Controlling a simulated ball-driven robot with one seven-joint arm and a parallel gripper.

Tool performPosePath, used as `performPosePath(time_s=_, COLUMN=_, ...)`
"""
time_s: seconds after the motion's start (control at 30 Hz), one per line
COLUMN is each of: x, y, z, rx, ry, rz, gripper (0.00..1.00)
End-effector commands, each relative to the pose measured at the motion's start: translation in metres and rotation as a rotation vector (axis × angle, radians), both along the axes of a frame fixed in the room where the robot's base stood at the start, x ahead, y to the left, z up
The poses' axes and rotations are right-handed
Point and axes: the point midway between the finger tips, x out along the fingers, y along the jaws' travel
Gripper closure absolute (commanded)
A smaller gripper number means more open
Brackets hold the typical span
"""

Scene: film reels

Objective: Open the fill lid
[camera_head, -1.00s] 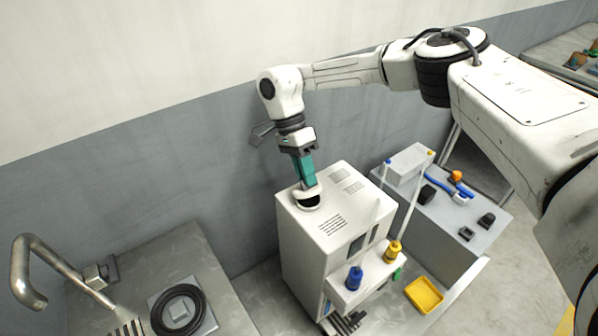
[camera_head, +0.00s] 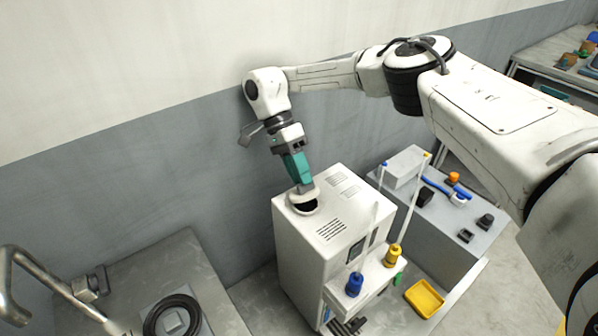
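A white cabinet-like machine (camera_head: 300,245) stands at the centre, with a round fill opening on its top. The opening (camera_head: 304,208) shows as a dark patch with a pale rim. A whitish piece at its back edge, under my fingertips, looks like the fill lid (camera_head: 303,196); its exact angle is unclear. My gripper (camera_head: 304,187), with a teal body, reaches down from the upper left and its tips meet this piece. The fingers are small and partly merge with it, so I cannot tell whether they grip it or only touch it.
A blue bottle (camera_head: 354,284) and a yellow bottle (camera_head: 392,255) stand on the machine's front shelf. A yellow tray (camera_head: 424,298) lies to the right. A grey bench (camera_head: 455,235) with small parts stands behind it. A black reel (camera_head: 172,315) is at lower left.

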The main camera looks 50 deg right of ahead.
Motion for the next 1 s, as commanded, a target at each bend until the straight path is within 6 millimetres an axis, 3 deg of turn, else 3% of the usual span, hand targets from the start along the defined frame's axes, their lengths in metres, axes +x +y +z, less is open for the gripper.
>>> performPosePath(time_s=0.13, x=0.000, y=0.000, z=0.000, rx=0.000, ry=0.000, rz=0.000, gripper=0.60)
performPosePath(time_s=0.47, x=0.000, y=0.000, z=0.006, rx=0.000, ry=-0.001, rz=0.001, gripper=0.60)
performPosePath(time_s=0.63, x=0.001, y=-0.001, z=0.030, rx=-0.003, ry=-0.002, rz=0.000, gripper=0.60)
performPosePath(time_s=1.0, x=-0.041, y=0.012, z=0.081, rx=0.000, ry=-0.001, rz=0.002, gripper=0.60)
